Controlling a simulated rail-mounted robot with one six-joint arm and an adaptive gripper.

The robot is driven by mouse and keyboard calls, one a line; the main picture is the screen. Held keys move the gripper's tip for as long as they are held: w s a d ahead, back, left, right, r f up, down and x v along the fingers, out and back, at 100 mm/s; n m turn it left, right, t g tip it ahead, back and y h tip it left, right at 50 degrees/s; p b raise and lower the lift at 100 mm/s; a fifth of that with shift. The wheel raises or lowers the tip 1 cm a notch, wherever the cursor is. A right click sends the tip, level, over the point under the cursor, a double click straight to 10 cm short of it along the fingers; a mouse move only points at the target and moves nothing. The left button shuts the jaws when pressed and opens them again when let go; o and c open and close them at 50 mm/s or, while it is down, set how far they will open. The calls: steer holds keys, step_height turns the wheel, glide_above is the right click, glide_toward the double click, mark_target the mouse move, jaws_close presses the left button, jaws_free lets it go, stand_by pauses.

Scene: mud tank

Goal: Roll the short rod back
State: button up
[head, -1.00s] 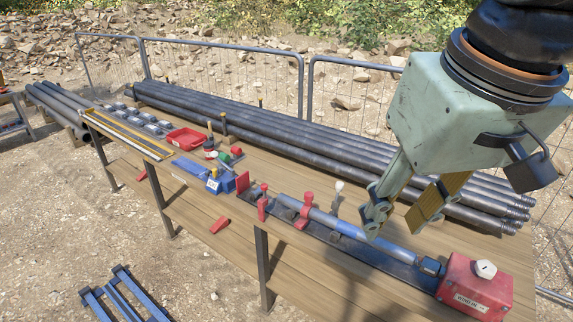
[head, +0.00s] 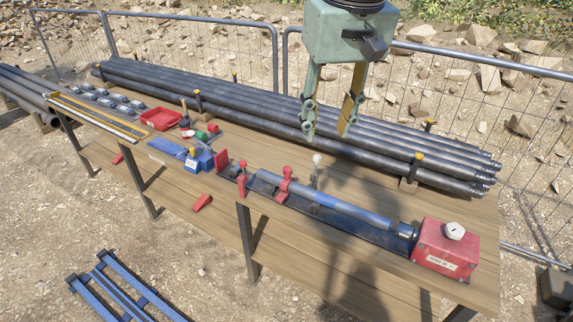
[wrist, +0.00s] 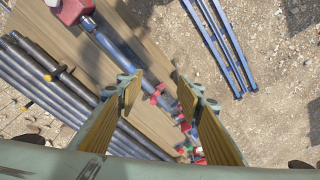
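A short grey-and-blue rod (head: 345,209) lies lengthwise in a dark trough on the bench. It is the only clearly short rod I see, and its right end meets a dark collar near a red box (head: 447,247). A red clamp (head: 285,186) stands over the rod's left part. My gripper (head: 326,137) hangs above the bench with its fingers pointing down, apart and empty. In the head view its tips appear in front of the long pipes, above and behind the rod. The rod also shows in the wrist view (wrist: 118,52), left of the open fingers.
Several long dark pipes (head: 260,120) lie along the back of the bench between yellow-topped posts. A red tray (head: 160,118), a blue block (head: 199,160) and small tools are at the left. A mesh fence (head: 200,45) stands behind. Blue rails (head: 128,290) lie on the ground in front.

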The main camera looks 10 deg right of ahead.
steer(key=w+f+p, duration=0.1)
steer(key=w+f, duration=0.1)
steer(key=w, duration=0.8)
steer(key=g+p, duration=0.2)
steer(key=p, duration=0.2)
glide_above(287, 169)
step_height(287, 169, down, 21)
steer(key=shift+w, duration=0.15)
steer(key=shift+d+f, duration=0.1)
steer(key=shift+f, duration=6.8)
steer(key=shift+c, duration=0.5)
steer(key=c, duration=1.1)
